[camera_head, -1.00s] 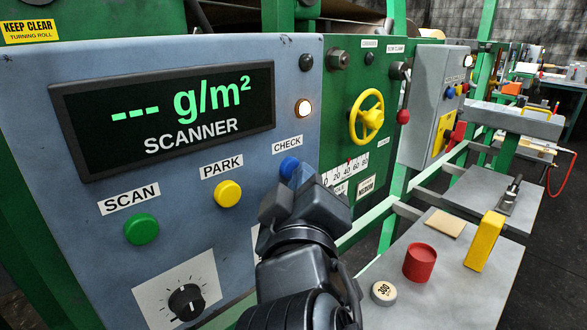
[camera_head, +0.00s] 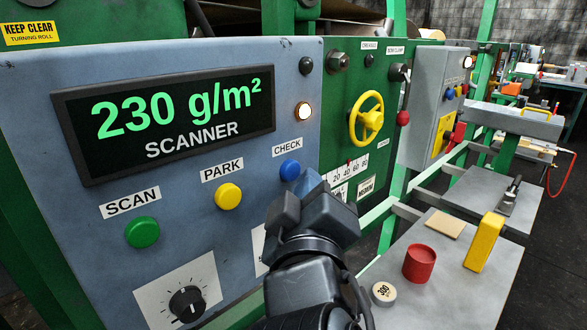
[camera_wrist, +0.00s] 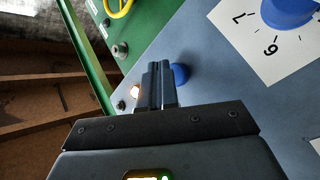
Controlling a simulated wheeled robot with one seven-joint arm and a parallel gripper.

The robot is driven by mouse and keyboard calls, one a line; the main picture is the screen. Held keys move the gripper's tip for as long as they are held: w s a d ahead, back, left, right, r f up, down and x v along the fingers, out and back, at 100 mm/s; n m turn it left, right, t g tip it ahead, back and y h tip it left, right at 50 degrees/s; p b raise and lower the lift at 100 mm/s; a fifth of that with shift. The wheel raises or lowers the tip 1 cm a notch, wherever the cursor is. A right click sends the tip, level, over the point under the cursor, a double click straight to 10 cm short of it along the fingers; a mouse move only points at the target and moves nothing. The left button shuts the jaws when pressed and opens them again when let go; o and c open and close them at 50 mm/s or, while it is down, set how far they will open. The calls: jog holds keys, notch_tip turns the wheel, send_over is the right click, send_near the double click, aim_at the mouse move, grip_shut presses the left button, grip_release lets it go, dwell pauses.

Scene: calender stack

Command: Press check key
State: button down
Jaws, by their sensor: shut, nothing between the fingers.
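The blue CHECK key (camera_head: 290,170) is a round button on the grey-blue scanner panel (camera_head: 60,230), under its CHECK label. It also shows in the wrist view (camera_wrist: 180,74), just right of my fingertips. My gripper (camera_head: 308,185) is in front of the panel, just below and right of the key in the head view. In the wrist view my gripper (camera_wrist: 159,68) has its fingers together with nothing between them. The head view shows a gap between fingertips and key; I cannot tell its depth. The display (camera_head: 175,118) reads 230 g/m² in green.
A yellow PARK button (camera_head: 228,195) and a green SCAN button (camera_head: 142,232) sit left of the key. A lit lamp (camera_head: 304,112) is above it. A dial (camera_head: 187,303) is lower left. A yellow handwheel (camera_head: 366,118) and a bench with a red cylinder (camera_head: 419,263) are to the right.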

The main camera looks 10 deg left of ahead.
jog(key=shift+d, duration=0.1)
jog(key=s+d, duration=0.1)
jog(key=d, duration=0.1)
jog(key=s+d+p, duration=0.1)
jog(key=s+d, duration=0.1)
jog(key=shift+s, duration=0.1)
dwell(0.6)
dwell(0.4)
jog(key=s+d+f+m+g, duration=0.1)
jog(key=s+d+f, duration=0.5)
jog(key=f, duration=0.3)
jog(key=s+d+f+m+g, duration=0.1)
jog(key=s+d+f+m, duration=0.1)
jog(key=s+d+f, duration=0.45)
jog(key=s+d+f+m+g+h, duration=0.1)
jog(key=s+d+m, duration=0.3)
jog(key=s, duration=0.7)
jog(key=s+d+f+m+h, duration=0.1)
jog(key=s+d+m, duration=0.3)
jog(key=s, duration=0.7)
jog(key=shift+s+d+f+g, duration=0.3)
jog(key=shift+s+d+g, duration=0.1)
jog(key=shift+d, duration=0.2)
